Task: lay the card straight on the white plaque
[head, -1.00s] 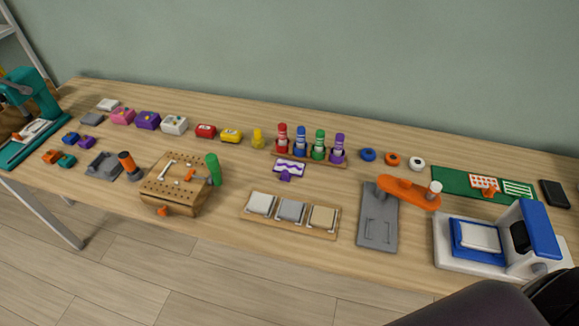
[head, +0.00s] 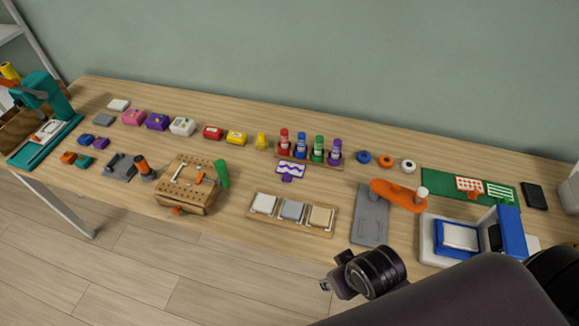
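A wooden tray (head: 290,226) at the front middle of the table holds a white plaque (head: 264,204), a grey plaque and a tan plaque in a row. The top of the white plaque looks bare. A purple wavy-patterned card (head: 291,170) stands behind the tray. My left gripper is out of view.
A grey base with an orange arm (head: 398,195) and a blue-and-white press (head: 430,245) stand right of the tray. A wooden pegboard box (head: 185,190) stands left. Coloured bottles (head: 301,148) line the back. Some table is clear around the tray.

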